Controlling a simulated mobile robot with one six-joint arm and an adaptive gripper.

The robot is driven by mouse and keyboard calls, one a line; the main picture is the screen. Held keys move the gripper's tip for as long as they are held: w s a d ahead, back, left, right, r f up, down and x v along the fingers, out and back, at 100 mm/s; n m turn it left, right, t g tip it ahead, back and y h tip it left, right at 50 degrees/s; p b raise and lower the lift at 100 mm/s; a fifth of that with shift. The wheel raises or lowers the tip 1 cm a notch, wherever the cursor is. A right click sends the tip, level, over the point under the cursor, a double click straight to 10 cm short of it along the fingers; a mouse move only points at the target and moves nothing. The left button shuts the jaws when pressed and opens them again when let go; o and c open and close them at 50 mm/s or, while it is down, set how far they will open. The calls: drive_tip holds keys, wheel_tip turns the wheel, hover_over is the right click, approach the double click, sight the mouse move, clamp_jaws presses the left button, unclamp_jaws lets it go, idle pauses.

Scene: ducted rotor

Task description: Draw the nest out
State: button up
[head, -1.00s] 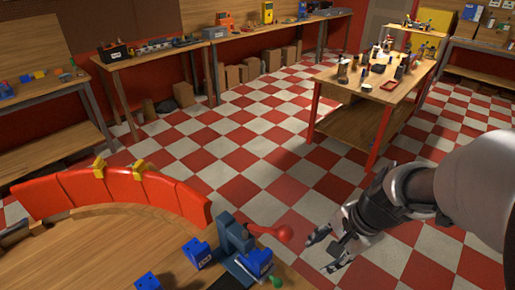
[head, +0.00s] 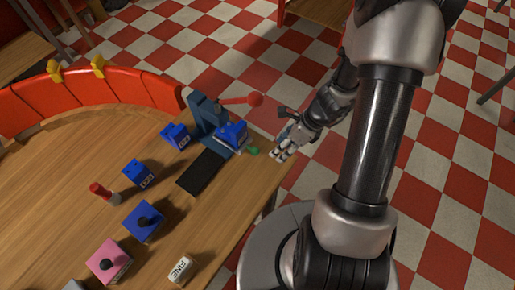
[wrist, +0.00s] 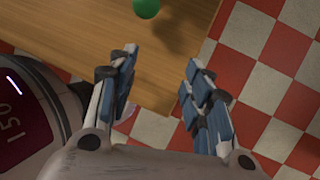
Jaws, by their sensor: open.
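A blue-grey press (head: 208,122) with a red ball-ended lever (head: 254,99) stands at the table's right edge. A blue block (head: 233,133) sits at its base. A green knob (head: 253,151) sticks out on the right of the base, and it also shows at the top of the wrist view (wrist: 146,8). I cannot make out the nest apart from the base and block. My gripper (head: 281,156) is open and empty, just right of the green knob and apart from it. In the wrist view its spread fingers (wrist: 160,62) point toward the table edge, with the knob beyond them.
A dark strip (head: 205,172) lies before the press. Blue blocks (head: 138,173), a pink block (head: 108,261), a red-topped piece (head: 100,191) and a "FINE" block (head: 180,268) stand on the wooden table (head: 60,190). Open checkered floor (head: 440,180) lies to the right.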

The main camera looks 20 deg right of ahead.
sight(258, 149)
drive_tip(key=a, duration=0.2)
drive_tip(key=w+a+b, duration=0.1)
drive_tip(key=a, duration=0.1)
drive_tip(key=w+a, duration=0.1)
drive_tip(key=a, duration=0.1)
drive_tip(key=shift+a, duration=0.25)
drive_tip(key=shift+w+a+f+b, duration=0.1)
drive_tip(key=shift+a+f+b, duration=0.05)
drive_tip(key=shift+a+b, duration=0.2)
drive_tip(key=shift+f, duration=0.4)
drive_tip(key=shift+c, duration=0.6)
clamp_jaws()
